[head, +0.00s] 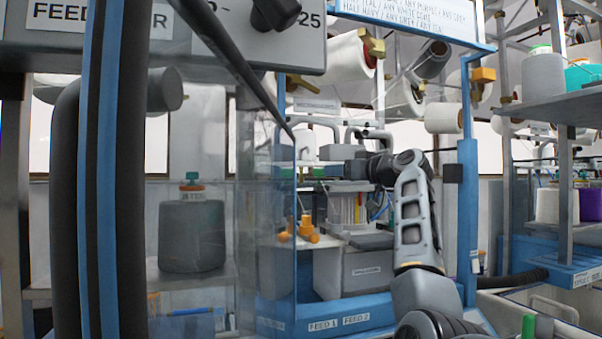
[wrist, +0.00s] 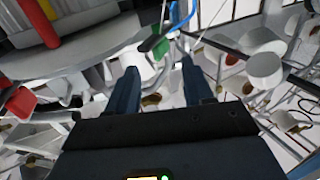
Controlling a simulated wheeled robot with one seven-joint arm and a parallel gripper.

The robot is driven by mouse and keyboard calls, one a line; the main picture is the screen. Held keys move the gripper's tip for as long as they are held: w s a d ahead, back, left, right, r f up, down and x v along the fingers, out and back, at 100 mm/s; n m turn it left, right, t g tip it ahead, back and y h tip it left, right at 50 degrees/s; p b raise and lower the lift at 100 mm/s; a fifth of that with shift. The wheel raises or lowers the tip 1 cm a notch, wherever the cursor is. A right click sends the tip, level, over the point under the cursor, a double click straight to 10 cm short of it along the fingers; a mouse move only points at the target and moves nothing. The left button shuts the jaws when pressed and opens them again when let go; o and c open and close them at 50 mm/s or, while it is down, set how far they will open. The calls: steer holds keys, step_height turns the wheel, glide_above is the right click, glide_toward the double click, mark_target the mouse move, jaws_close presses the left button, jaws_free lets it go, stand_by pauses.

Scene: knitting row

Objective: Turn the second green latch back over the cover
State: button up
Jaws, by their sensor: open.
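A small green piece (wrist: 154,43), which looks like a green latch, lies just beyond my fingertips in the wrist view, beside a pale curved rim. My gripper (wrist: 160,72) is open, with its two dark blue fingers apart and nothing clearly held between them. In the head view my gripper (head: 335,153) reaches left above a round grey machine head (head: 348,187). The latches are too small to tell apart there. I cannot tell which latch this is or whether it lies over the cover; the cover itself is not clear.
A blue upright post (head: 468,200) stands close right of my arm. A clear panel (head: 265,210) stands left of the machine. Orange fittings (head: 300,231) stick up in front of it. Yarn cones (head: 345,58) hang above. In the wrist view a red part (wrist: 20,101) lies at left.

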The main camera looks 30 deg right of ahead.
mark_target(320, 170)
steer(key=shift+w+a+p, duration=0.25)
steer(key=shift+w+p, duration=0.35)
steer(key=shift+w, duration=1.3)
steer(key=shift+w+a+p, duration=0.2)
steer(key=shift+w+p, duration=0.35)
steer(key=shift+w, duration=1.3)
steer(key=shift+c, duration=0.2)
jaws_close()
